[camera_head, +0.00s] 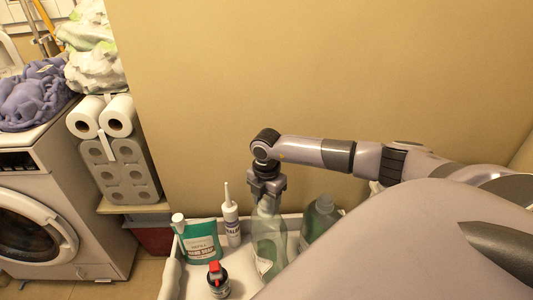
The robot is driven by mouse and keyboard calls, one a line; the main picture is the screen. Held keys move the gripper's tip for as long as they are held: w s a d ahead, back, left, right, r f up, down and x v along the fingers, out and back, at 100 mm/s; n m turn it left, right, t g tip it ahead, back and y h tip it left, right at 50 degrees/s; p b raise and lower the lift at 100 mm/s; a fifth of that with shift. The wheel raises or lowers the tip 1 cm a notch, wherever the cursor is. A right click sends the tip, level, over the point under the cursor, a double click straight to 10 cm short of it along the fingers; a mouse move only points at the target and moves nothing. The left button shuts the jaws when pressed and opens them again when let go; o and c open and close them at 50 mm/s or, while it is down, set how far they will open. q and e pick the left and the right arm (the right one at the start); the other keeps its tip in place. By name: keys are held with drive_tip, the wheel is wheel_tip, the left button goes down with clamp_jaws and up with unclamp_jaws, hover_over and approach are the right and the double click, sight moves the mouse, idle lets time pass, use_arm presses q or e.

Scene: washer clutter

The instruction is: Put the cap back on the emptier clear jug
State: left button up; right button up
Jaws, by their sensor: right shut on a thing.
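A clear jug (268,238) stands in the white bin (169,268). A second clear, greenish jug (319,221) stands to its right, partly behind my arm. I cannot tell the liquid levels well. My right gripper (267,198) points down right over the mouth of the left jug, its fingers shut at the jug's top. What it holds is small and mostly hidden by the fingers; it looks like the cap. I cannot tell whether it touches the neck. My left gripper is not in view.
In the bin left of the jugs are a green-and-white pouch (200,240), a white nozzle bottle (231,224) and a dark bottle with a red top (217,279). A washer (40,205) and paper rolls (120,170) stand left. The wall is close behind.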

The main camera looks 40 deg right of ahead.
drive_tip(key=m+p, duration=0.1)
drive_tip(key=m, duration=0.2)
drive_tip(key=shift+r+p, duration=0.15)
drive_tip(key=shift+p, duration=0.25)
drive_tip(key=shift+m, duration=0.7)
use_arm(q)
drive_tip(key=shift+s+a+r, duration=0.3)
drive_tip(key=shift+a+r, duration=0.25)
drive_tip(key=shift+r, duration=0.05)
use_arm(e)
drive_tip(key=shift+f, duration=0.2)
drive_tip(key=o, duration=1.1)
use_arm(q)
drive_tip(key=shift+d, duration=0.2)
use_arm(e)
drive_tip(key=shift+c, duration=0.5)
